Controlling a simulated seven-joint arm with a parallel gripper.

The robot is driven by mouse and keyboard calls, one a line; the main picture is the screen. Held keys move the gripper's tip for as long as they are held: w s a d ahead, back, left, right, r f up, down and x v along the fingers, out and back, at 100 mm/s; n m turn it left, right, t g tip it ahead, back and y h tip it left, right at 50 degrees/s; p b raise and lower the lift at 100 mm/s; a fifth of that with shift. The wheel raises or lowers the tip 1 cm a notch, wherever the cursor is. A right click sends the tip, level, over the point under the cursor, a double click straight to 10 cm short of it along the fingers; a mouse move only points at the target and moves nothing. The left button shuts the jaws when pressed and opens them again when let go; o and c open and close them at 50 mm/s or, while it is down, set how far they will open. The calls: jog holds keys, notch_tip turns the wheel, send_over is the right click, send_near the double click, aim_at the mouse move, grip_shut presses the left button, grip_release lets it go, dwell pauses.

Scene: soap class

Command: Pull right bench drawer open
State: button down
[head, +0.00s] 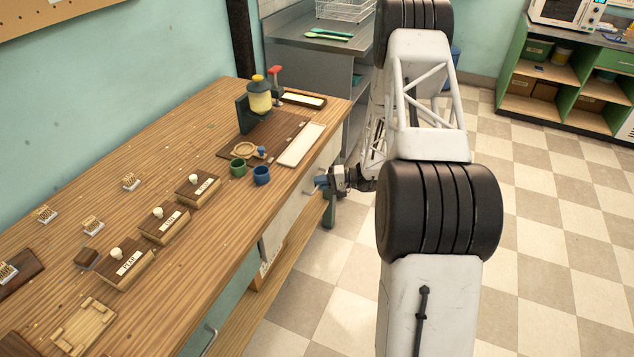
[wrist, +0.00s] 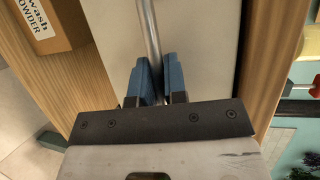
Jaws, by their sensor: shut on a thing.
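The right bench drawer has a pale front (head: 291,212) on the wooden workbench (head: 200,130), partly covered by my gripper. In the wrist view its plain pale front (wrist: 205,50) fills the middle. Its metal bar handle (wrist: 149,28) runs down between the blue fingers of my gripper (wrist: 158,72), which is shut on it. In the head view my gripper (head: 321,183) is at the bench's front side, below the top's edge, near the right end. I cannot tell whether the drawer stands slightly out.
A blue cup (head: 261,176) and a green cup (head: 238,168) stand near the bench's front edge, above the drawer. A labelled powder box (wrist: 48,22) is beside the drawer in the wrist view. Another handle (head: 208,341) shows at lower left. The checkered floor right of my arm is clear.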

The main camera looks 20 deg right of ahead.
jog(key=s+d, duration=2)
jog(key=c, duration=1.2)
grip_release()
jog(key=shift+d, duration=0.1)
jog(key=shift+v, duration=3.85)
